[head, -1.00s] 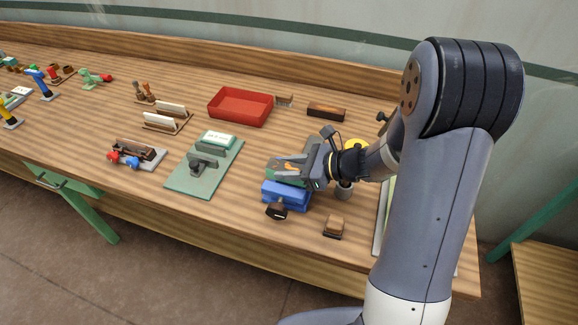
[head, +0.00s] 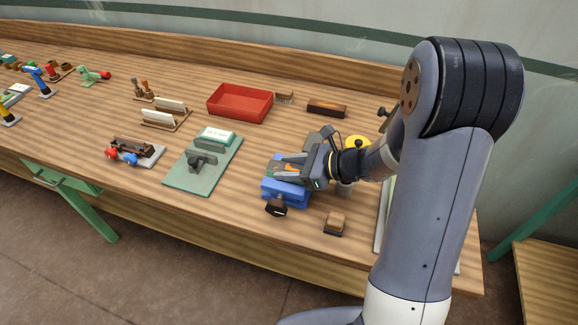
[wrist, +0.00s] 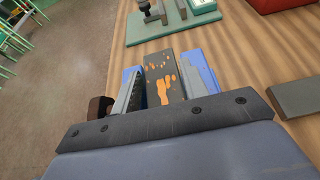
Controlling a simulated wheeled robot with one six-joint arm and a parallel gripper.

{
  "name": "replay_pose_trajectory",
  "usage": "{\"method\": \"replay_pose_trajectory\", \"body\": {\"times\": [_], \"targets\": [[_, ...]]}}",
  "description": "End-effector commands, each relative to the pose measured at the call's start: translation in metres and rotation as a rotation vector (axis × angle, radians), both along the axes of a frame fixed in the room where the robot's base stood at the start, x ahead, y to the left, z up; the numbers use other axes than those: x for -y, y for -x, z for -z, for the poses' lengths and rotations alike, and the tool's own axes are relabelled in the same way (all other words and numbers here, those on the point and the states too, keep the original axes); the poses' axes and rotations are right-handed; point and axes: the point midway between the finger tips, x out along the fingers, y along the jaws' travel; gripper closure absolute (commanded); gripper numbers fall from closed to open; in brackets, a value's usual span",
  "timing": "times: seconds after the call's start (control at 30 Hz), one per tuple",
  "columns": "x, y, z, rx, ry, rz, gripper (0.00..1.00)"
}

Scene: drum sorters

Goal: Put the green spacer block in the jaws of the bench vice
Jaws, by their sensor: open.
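The green spacer block (head: 274,167), dark with orange patches, sits at the blue bench vice (head: 284,194) on the right part of the bench. In the wrist view the block (wrist: 161,72) appears between two blue parts of the vice (wrist: 203,68), one on each side. My gripper (head: 285,168) is over the vice with its fingers around the block. The fingers are open, with the block between them. The block's lower part and the inner jaw faces are hidden, so contact with the vice jaws cannot be told.
A green board with a clamp (head: 180,178) lies left of the vice. A red tray (head: 240,104) and a brown block (head: 327,108) are farther back. A small wood-topped block (head: 335,222) lies in front, right of the vice. A grey plate (wrist: 300,97) is right of my gripper.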

Motion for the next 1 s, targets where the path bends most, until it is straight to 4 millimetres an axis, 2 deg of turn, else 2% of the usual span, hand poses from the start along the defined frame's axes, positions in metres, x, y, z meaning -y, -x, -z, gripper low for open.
{"method": "replay_pose_trajectory", "body": {"times": [0.17, 0.43, 0.6, 0.73, 1.0], "targets": [[0.0, -0.001, -0.022, 0.007, -0.002, 0.0, 0.38], [0.0, 0.0, -0.07, 0.009, -0.002, -0.001, 0.38], [0.0, -0.001, -0.092, 0.007, -0.003, 0.0, 0.38], [0.0, 0.0, -0.099, 0.004, -0.003, 0.0, 0.38], [0.0, 0.0, -0.1, 0.002, -0.003, 0.0, 0.38]]}}
